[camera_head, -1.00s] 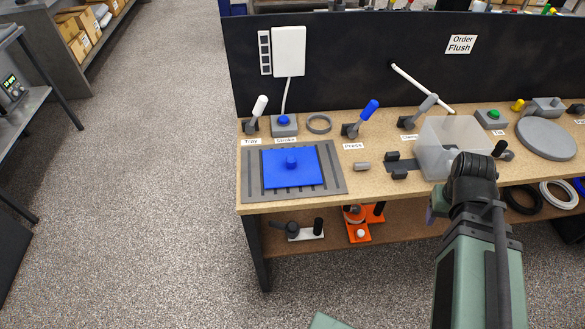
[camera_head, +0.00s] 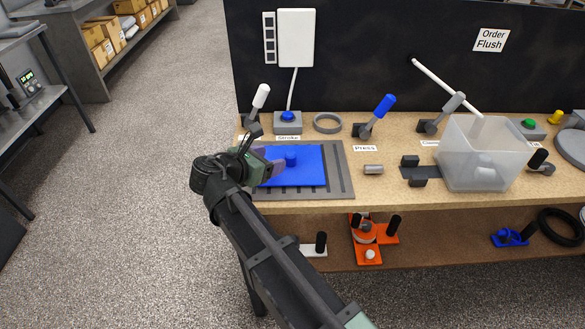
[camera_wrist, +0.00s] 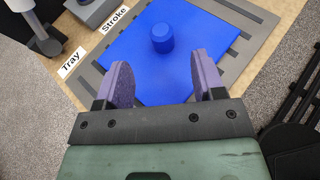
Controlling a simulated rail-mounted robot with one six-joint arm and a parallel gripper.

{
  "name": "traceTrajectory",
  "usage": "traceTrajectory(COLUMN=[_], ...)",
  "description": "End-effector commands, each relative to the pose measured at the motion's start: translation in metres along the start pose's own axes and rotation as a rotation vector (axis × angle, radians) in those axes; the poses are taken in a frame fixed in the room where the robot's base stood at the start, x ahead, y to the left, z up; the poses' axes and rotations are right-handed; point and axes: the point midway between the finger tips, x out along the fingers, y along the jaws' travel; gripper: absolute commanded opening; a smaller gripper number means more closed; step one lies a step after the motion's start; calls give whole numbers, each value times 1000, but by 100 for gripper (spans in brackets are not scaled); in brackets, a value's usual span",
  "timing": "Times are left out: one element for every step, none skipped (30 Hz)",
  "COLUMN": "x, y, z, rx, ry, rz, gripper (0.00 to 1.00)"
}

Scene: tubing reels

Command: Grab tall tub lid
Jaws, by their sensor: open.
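The lid is a flat blue square plate (camera_head: 309,166) with a short round blue knob (camera_head: 291,159) in its middle. It lies on a grey slotted tray (camera_head: 341,178) at the left end of the bench. In the wrist view, the lid (camera_wrist: 205,40) fills the upper middle and its knob (camera_wrist: 162,38) stands ahead of my fingers. My gripper (camera_wrist: 165,82) is open, with two purple finger pads spread apart over the lid's near side and nothing between them. In the head view my arm and gripper (camera_head: 275,162) cover the lid's left part.
A translucent tub (camera_head: 478,155) stands on the bench to the right. Lever handles, including a blue one (camera_head: 378,115), and a blue button box (camera_head: 288,121) stand behind the tray. A grey ring (camera_head: 327,123) lies near them. A grey cylinder (camera_head: 373,169) lies right of the tray.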

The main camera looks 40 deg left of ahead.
Motion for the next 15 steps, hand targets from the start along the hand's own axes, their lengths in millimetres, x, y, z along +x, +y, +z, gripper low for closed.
traceTrajectory(x=[13,20,27,30,33,35,35,35,37,39,43,49,55,62,70], y=[0,0,0,0,0,0,0,-1,0,0,0,0,0,0,0], z=[-5,-5,-4,-4,-3,-2,-1,-1,-2,-2,-3,-5,-6,-6,-7], rx=[2,2,3,3,3,3,3,3,3,3,3,3,3,3,3], ry=[0,0,1,1,1,1,1,1,1,1,1,1,1,1,1], rz=[-3,-4,-3,-2,-2,-2,-2,-2,-2,-2,-3,-2,-2,-4,-4], gripper=[63,63,63,63,63,63,63,63,63,63,63,63,63,63,63])
